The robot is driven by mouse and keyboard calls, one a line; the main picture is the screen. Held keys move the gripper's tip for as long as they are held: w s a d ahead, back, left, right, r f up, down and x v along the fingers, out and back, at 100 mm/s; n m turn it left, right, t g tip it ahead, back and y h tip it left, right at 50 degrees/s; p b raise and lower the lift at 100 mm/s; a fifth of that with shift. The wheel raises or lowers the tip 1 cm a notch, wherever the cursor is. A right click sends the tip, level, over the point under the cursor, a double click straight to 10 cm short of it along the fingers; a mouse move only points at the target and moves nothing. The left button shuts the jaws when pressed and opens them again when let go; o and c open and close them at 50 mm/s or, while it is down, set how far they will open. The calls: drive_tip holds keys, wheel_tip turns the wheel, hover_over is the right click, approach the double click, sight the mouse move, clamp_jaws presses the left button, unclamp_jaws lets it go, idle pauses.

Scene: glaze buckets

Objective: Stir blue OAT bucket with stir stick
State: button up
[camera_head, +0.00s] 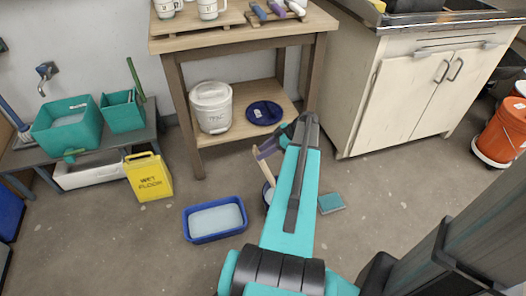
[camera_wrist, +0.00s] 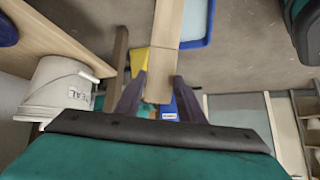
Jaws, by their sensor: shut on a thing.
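My gripper (camera_head: 267,149) is shut on the flat wooden stir stick (camera_head: 265,170). In the wrist view the stick (camera_wrist: 166,45) runs between the two purple fingers (camera_wrist: 159,92). In the head view it slants down to a dark-rimmed bucket (camera_head: 267,194) on the floor, mostly hidden behind my arm. I cannot tell whether the stick's tip is inside it. No label shows on this bucket. A round dark blue lid (camera_head: 264,113) lies on the lower table shelf.
A lidded white bucket (camera_head: 211,108) stands on the table's lower shelf (camera_head: 240,96). A blue tray (camera_head: 214,236) of pale liquid, a yellow wet-floor sign (camera_head: 148,177) and a teal sponge (camera_head: 331,203) are on the floor. An orange bucket (camera_head: 505,130) stands at the right.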

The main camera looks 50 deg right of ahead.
drive_tip(key=shift+s+d+f+b, duration=0.2)
drive_tip(key=shift+s+f, duration=0.1)
drive_tip(key=shift+f, duration=0.55)
drive_tip(key=shift+s+d+f+b, duration=0.1)
drive_tip(key=shift+s+f+b, duration=0.15)
drive_tip(key=shift+f, duration=0.6)
drive_tip(key=s+d+f+b, duration=0.1)
drive_tip(key=s+f+b, duration=0.2)
drive_tip(key=f+b, duration=0.2)
drive_tip(key=s+d+f+b, duration=0.1)
drive_tip(key=s+f+b, duration=0.2)
drive_tip(key=f, duration=0.8)
drive_tip(key=shift+s+d+b, duration=0.15)
drive_tip(key=shift+s+b, duration=0.1)
drive_tip(key=shift+b, duration=0.9)
drive_tip(key=shift+f, duration=0.1)
drive_tip(key=shift+s+d, duration=0.1)
